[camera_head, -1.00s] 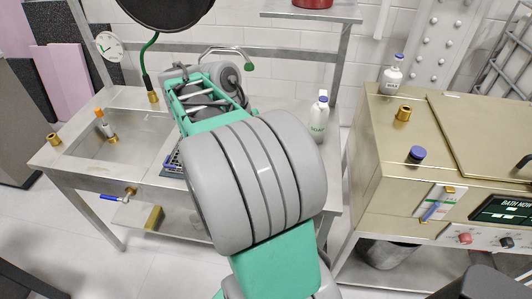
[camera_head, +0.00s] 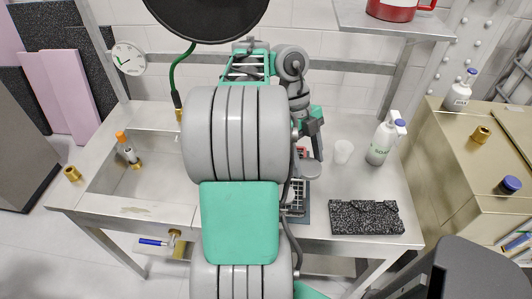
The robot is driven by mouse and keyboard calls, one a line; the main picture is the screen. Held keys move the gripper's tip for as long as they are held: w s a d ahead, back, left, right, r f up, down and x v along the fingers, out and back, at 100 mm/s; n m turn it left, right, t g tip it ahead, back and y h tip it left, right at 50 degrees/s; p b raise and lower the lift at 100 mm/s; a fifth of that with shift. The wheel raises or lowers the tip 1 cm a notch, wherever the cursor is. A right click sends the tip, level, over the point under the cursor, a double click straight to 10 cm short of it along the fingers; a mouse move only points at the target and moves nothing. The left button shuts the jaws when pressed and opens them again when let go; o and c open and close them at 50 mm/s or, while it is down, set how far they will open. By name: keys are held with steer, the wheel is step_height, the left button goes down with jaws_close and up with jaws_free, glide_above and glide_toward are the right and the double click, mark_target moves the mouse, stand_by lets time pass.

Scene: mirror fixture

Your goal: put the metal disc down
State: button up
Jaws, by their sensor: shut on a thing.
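My gripper (camera_head: 317,150) shows beyond my large grey arm links, over the right part of the metal bench. Its dark fingers point down and are shut on the metal disc (camera_head: 310,168), a flat grey round piece. The disc is just above or at the bench top near a dark rack; I cannot tell whether it touches anything below. My arm hides the middle of the bench and part of the rack.
A sink basin (camera_head: 150,182) is at left. A black round plate (camera_head: 208,12) hangs above.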

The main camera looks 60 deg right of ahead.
steer(key=w+d+f, duration=0.2)
steer(key=w+f, duration=0.1)
steer(key=w+d+f, duration=0.6)
steer(key=w, duration=0.1)
steer(key=shift+w+d+f+p, duration=0.1)
steer(key=shift+d+f+p, duration=0.15)
steer(key=shift+p, duration=0.05)
steer(key=f, duration=0.1)
steer(key=f+b, duration=0.1)
steer(key=f, duration=0.1)
steer(key=shift+w+d, duration=0.15)
steer(key=shift+w, duration=0.05)
steer(key=shift+f, duration=0.2)
steer(key=shift+f, duration=0.1)
steer(key=shift+f, duration=0.15)
steer(key=o, duration=1.5)
